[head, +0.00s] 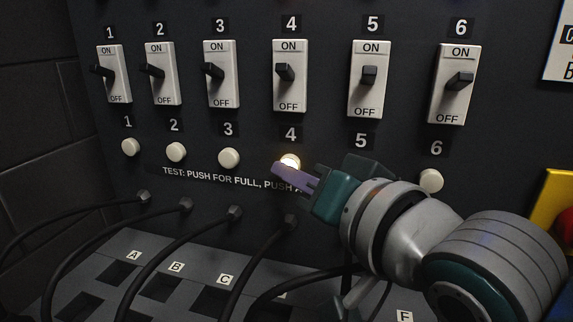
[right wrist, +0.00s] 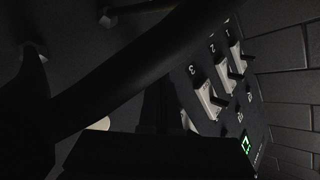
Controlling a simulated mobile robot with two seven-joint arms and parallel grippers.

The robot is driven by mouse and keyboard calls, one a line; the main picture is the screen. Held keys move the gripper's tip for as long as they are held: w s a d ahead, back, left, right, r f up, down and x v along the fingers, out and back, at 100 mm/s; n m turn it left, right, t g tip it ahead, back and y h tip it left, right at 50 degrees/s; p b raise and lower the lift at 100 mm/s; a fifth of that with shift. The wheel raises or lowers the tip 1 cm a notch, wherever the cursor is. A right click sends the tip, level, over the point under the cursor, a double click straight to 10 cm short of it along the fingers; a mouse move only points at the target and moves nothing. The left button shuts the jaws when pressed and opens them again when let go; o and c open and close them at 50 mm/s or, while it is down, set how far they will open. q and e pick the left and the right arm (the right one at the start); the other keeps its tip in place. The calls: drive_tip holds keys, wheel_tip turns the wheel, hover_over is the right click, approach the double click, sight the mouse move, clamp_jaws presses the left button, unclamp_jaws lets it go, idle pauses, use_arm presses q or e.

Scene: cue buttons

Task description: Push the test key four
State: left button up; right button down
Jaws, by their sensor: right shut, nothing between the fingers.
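Test key four (head: 290,159) is a round button under the label 4 in the head view. It glows warm yellow-white, and its lower part is hidden by my fingertips. My right gripper (head: 291,177) is shut and empty, coming in from the right with its purple-grey fingertips at the key's lower edge. I cannot tell whether they touch it. Keys 1 (head: 130,147), 2 (head: 176,152), 3 (head: 228,158) and 6 (head: 431,181) are pale and unlit. Key 5 is hidden behind my right gripper. My left gripper is not in view.
A row of ON/OFF switches, including switch 4 (head: 289,76), sits above the keys. Black cables (head: 252,262) hang below, over a socketed ledge (head: 185,250). A yellow panel with a red button (head: 567,222) is at the right. A cable (right wrist: 135,73) crosses the dark right wrist view.

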drive_tip(key=shift+s+a, duration=0.15)
drive_tip(key=shift+s, duration=0.35)
drive_tip(key=s+a+p, duration=0.1)
drive_tip(key=s+p, duration=0.3)
drive_tip(key=s, duration=0.1)
drive_tip(key=shift+s+a, duration=0.3)
drive_tip(key=shift+s, duration=0.1)
